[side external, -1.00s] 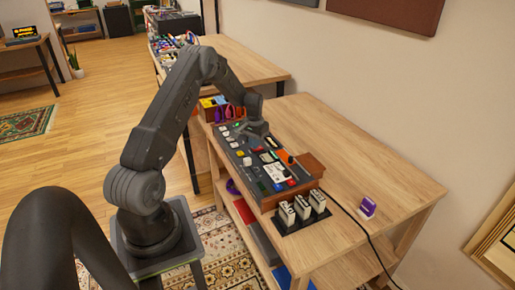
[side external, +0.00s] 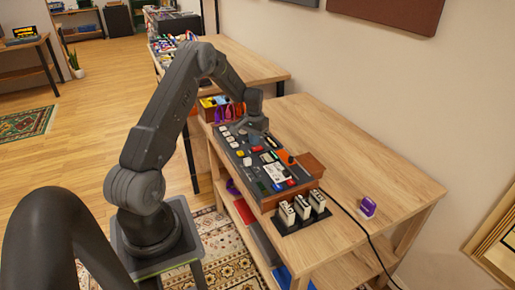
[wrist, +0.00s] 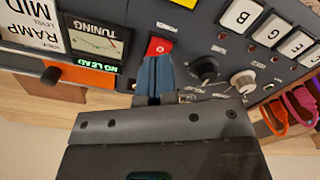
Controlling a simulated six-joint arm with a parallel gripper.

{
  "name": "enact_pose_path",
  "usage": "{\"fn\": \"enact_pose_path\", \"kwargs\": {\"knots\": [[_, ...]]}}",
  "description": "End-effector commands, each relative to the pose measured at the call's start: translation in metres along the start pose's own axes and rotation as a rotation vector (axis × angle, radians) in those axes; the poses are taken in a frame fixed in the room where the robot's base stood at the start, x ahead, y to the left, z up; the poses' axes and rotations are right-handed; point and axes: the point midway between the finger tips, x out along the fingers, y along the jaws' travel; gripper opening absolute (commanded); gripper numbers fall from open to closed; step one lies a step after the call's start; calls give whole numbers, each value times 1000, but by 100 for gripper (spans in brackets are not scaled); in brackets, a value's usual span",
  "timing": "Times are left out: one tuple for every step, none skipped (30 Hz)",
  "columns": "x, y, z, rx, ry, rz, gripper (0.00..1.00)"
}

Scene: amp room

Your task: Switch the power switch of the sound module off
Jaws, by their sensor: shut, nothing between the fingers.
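The sound module is a dark control panel (wrist: 197,32) with buttons, knobs and a small "TUNING" meter (wrist: 95,40). It lies on the wooden table in the side view. A red switch (wrist: 159,46) sits at the middle of the wrist view; its lower part is hidden by my fingers. My gripper (wrist: 156,62) is shut and empty, its blue-grey fingertips at the lower edge of the red switch. I cannot tell whether they touch it. In the side view my gripper (side external: 256,132) is low over the far part of the panel, and the switch is hidden there.
A black knob (wrist: 206,68) and a pale knob (wrist: 243,81) stand right of my fingers. White lettered keys (wrist: 240,15) are at upper right. An orange block (wrist: 85,76) is at left. White plugs (side external: 302,208) stand near the module; the table's right side is mostly clear.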

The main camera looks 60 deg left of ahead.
Motion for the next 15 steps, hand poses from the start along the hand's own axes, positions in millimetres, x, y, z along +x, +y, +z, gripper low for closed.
{"fn": "enact_pose_path", "kwargs": {"knots": [[-5, 0, 0, 0, 2, -1, 0], [-7, 0, 0, 0, 2, -1, 0], [-10, 0, 0, 0, 2, 0, 0], [-12, 0, 0, 0, 1, 0, 0], [-15, 0, 0, 0, 1, 0, 0], [-18, 0, 0, 0, 1, 0, 0], [-20, 0, 0, 0, 2, 0, 0], [-22, 0, 0, 0, 2, 0, 0], [-25, 0, 0, 0, 1, 0, 0], [-27, 0, 0, 0, 1, 0, 0], [-30, 0, 0, 0, 1, 0, 0], [-33, 0, 0, 0, 1, 0, 0], [-35, 0, 0, 0, 1, 0, 0], [-37, 0, 0, 0, 1, 0, 0], [-39, 0, 0, 0, 1, 0, 0]]}}
